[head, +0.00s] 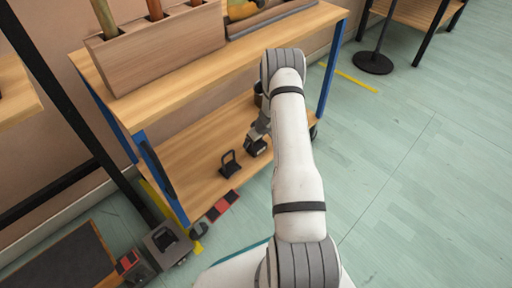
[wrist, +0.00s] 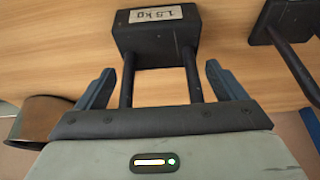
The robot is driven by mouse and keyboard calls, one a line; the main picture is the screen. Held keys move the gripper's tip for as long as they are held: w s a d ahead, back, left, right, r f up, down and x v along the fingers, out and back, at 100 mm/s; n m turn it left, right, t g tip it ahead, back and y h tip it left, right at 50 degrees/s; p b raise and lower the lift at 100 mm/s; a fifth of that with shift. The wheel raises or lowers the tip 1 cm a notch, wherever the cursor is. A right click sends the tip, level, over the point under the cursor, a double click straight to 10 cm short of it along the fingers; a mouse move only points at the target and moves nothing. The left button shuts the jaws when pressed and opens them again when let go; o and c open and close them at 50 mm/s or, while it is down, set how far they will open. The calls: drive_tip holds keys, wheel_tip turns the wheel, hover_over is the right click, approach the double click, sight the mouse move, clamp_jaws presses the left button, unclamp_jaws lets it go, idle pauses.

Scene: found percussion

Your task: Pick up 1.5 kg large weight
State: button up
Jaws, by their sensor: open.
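The 1.5 kg large weight (wrist: 156,35) is a dark block with a white "1.5kg" label, at the top middle of the wrist view. Its two handle posts run down the picture toward my palm; the handle's top bar is hidden. My gripper (wrist: 160,70) is open, with one blue finger outside each post and visible gaps between. In the head view the weight (head: 256,148) stands on the lower wooden shelf, right under my gripper (head: 259,131), partly covered by it.
Another black weight with a handle (head: 230,164) stands on the shelf to the left; it also shows in the wrist view (wrist: 288,38). A brown cylinder (wrist: 38,120) is at the wrist view's left. The upper shelf (head: 185,75) lies above. A blue post (head: 331,70) bounds the right.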

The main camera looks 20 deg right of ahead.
drive_tip(key=shift+c, duration=0.3)
clamp_jaws()
drive_tip(key=shift+w+r, duration=0.1)
drive_tip(key=shift+w, duration=0.05)
idle(0.7)
